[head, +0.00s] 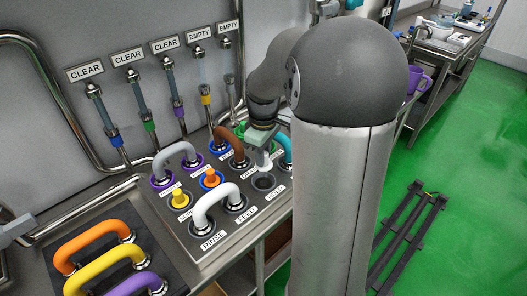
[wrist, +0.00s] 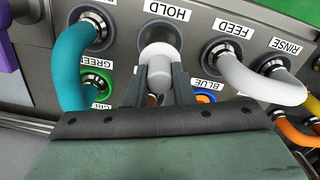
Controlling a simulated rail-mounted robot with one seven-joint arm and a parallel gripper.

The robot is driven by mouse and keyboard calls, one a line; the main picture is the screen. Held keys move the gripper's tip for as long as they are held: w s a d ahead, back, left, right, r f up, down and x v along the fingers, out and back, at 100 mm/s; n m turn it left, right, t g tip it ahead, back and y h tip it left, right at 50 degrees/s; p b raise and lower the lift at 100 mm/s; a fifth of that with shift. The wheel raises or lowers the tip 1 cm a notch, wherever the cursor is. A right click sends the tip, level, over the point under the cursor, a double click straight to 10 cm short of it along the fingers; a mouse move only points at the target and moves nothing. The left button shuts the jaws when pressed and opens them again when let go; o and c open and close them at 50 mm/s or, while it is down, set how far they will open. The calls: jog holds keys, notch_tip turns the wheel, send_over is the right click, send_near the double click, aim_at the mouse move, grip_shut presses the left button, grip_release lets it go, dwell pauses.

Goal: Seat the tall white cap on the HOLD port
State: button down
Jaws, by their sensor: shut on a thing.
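My gripper (head: 262,148) is shut on the tall white cap (head: 264,161) and holds it upright over the front right part of the port panel. The HOLD port (head: 264,184) is a dark round opening just below the cap, which looks apart from it in the head view. In the wrist view, my gripper (wrist: 158,88) has a finger on each side of the white cap (wrist: 160,58). The cap's wider end points to the HOLD port (wrist: 157,32) and covers part of it, so the exact gap and alignment cannot be told.
A white U-pipe (head: 215,196) joins RINSE and FEED, left of HOLD. A teal pipe (wrist: 71,68) stands close on HOLD's other side. Short yellow (head: 180,198) and orange (head: 211,178) caps sit on nearby ports. Loose-looking coloured pipes lie on a dark mat (head: 90,222) at left.

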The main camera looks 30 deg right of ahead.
jog(key=shift+f+b, duration=2.35)
jog(key=shift+f, duration=1.25)
jog(key=c, duration=1.2)
grip_release()
jog(key=shift+o, duration=0.2)
notch_tip(320, 180, up, 18)
jog(key=shift+f, duration=0.25)
